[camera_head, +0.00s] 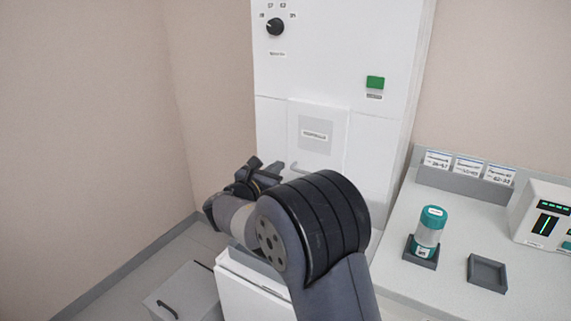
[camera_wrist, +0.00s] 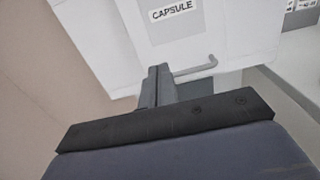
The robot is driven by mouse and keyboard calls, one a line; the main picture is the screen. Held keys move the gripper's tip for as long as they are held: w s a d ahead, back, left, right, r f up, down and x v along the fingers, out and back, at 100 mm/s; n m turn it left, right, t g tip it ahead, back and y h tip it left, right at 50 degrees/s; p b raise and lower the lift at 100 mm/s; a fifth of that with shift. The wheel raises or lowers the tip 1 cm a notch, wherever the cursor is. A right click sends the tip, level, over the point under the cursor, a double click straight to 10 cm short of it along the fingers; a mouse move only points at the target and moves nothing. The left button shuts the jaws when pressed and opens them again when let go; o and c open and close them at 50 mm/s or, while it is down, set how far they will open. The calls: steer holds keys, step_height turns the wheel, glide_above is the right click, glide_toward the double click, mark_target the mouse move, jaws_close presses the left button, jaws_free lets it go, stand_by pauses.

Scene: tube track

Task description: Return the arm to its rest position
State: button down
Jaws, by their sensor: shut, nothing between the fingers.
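My arm is folded in front of a tall white cabinet (camera_head: 275,125) in the head view. My gripper (camera_wrist: 156,84) shows in the wrist view with its two grey fingers together and nothing between them. It points toward a white door whose label (camera_wrist: 174,12) reads CAPSULE, with a grey handle (camera_wrist: 197,70) near the fingertips. I cannot tell whether the fingers touch the handle; a gap seems to show.
A counter (camera_head: 400,275) on the right bears a teal-capped container (camera_head: 429,228) in a grey holder, an empty square holder (camera_head: 487,272) and a white device (camera_head: 545,216) with green displays. A low grey box (camera_head: 185,292) stands at lower left. Open floor lies near the left wall.

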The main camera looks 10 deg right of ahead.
steer(key=shift+s+a, duration=0.35)
steer(key=shift+s, duration=0.15)
steer(key=p, duration=0.2)
glide_toward(304, 146)
steer(key=x, duration=0.5)
steer(key=shift+w+f, duration=0.1)
steer(key=shift+w, duration=0.15)
steer(key=shift+w+d, duration=0.35)
steer(key=shift+w, duration=0.05)
